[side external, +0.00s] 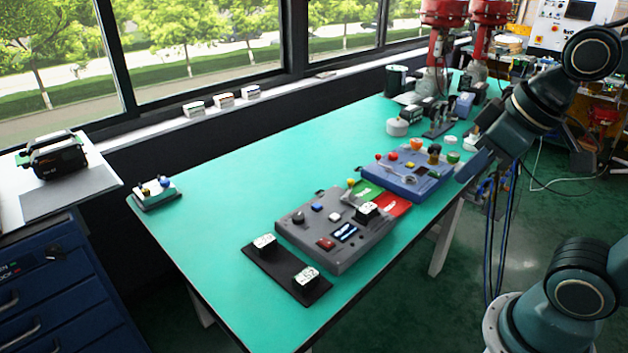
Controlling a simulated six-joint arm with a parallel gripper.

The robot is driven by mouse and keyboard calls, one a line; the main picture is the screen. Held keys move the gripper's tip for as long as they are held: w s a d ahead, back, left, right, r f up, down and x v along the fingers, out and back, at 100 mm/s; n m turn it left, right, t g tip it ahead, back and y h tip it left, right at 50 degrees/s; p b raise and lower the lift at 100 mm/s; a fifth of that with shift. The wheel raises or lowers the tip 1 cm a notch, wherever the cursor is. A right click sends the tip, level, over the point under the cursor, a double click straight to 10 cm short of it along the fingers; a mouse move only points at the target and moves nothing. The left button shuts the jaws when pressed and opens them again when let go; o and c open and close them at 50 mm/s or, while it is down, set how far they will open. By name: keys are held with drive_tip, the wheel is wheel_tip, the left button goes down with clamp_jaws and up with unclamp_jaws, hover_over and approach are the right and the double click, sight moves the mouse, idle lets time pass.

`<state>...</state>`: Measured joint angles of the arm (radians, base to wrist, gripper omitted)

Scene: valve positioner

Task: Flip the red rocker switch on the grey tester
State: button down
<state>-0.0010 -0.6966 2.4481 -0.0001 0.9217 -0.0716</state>
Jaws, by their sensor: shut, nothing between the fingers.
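The grey tester (372,250) lies on the green table, right of the table's middle. Its red rocker switch (326,243) is on the front left part of the top face, left of a blue-and-white part. The switch is too small here to tell which way it is tipped. My gripper (465,176) hangs at the right, near the table's right edge and beside the blue panel. It is shut and empty, well apart from the tester. Its fingertips are small and dark in this view.
A blue panel (398,188) with knobs stands behind, with a green and red mat (396,205) between. The table's left half (230,190) is mostly clear.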

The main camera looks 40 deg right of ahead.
drive_tip(key=shift+s+f+m, duration=0.4)
drive_tip(key=shift+s+f, duration=0.05)
drive_tip(key=shift+s, duration=0.15)
drive_tip(key=c, duration=1.3)
unclamp_jaws()
drive_tip(key=shift+w+r, duration=0.15)
drive_tip(key=shift+w, duration=0.05)
drive_tip(key=shift+o, duration=0.3)
drive_tip(key=w+r+g, duration=0.2)
drive_tip(key=w+r, duration=0.1)
drive_tip(key=w, duration=0.6)
drive_tip(key=shift+a, duration=0.4)
drive_tip(key=g, duration=0.5)
hover_over(323, 240)
wheel_tip(323, 240, down, 8)
drive_tip(key=w+f+g, duration=0.3)
drive_tip(key=w+f, duration=0.3)
drive_tip(key=f, duration=0.5)
drive_tip(key=shift+w+f, duration=0.15)
drive_tip(key=shift+f, duration=0.1)
drive_tip(key=shift+f, duration=0.15)
drive_tip(key=shift+x, duration=6.8)
